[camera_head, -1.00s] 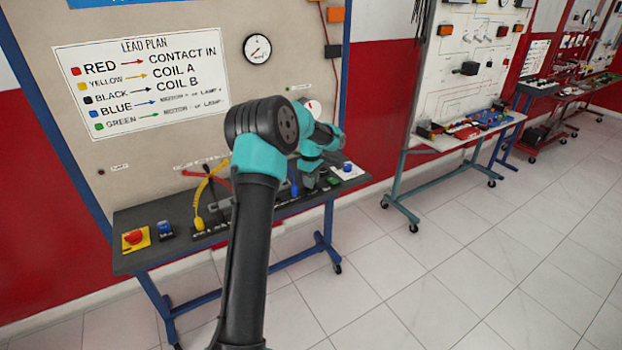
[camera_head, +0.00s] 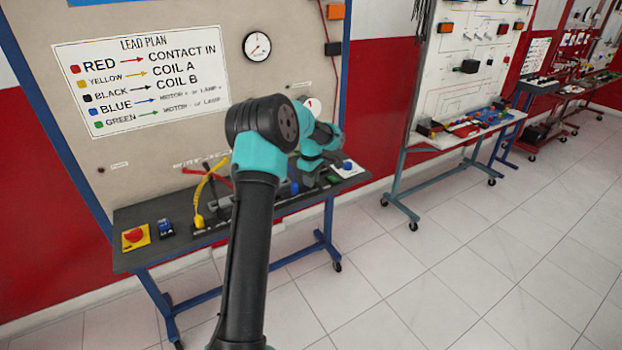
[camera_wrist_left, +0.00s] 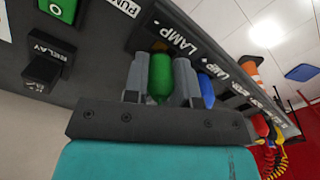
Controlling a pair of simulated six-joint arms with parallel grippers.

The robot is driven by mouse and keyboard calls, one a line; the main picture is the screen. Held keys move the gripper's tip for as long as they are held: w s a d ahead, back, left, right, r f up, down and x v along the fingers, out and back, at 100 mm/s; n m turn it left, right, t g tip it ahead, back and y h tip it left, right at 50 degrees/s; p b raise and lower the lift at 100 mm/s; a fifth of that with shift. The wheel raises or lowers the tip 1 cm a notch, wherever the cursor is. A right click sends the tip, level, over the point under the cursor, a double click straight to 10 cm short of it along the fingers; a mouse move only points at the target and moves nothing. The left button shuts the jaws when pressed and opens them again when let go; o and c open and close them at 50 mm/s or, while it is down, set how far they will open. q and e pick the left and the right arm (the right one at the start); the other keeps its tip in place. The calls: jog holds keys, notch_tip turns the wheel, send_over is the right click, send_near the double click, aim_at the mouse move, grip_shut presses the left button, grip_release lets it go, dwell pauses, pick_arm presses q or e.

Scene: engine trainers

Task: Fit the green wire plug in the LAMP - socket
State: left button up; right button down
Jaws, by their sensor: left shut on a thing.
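My left gripper (camera_wrist_left: 160,85) is shut on the green wire plug (camera_wrist_left: 160,78), which sits between its two grey fingers in the left wrist view. The plug is at the dark panel, right by the "LAMP -" label (camera_wrist_left: 180,40). A small brownish part shows at the plug's far end; I cannot tell how deep the plug is in the socket, as the plug and fingers hide it. A blue plug (camera_wrist_left: 206,91) stands beside the fingers, by the "LAMP +" label. In the head view my left gripper (camera_head: 311,178) is low over the bench, mostly hidden by its arm. My right gripper is not in view.
The bench (camera_head: 140,215) carries a red knob on a yellow base (camera_head: 135,237), a blue part (camera_head: 166,229) and a yellow plug with its lead (camera_head: 199,220). In the wrist view a relay block (camera_wrist_left: 42,72) and a green button (camera_wrist_left: 57,8) lie to the left.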

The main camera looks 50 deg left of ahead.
pick_arm(q)
jog(key=shift+f, duration=0.5)
dwell(0.4)
jog(key=o, duration=0.7)
jog(key=shift+c, duration=0.2)
jog(key=shift+r, duration=2.7)
jog(key=shift+r, duration=0.1)
jog(key=shift+r, duration=1.2)
jog(key=shift+o, duration=0.3)
jog(key=o, duration=0.5)
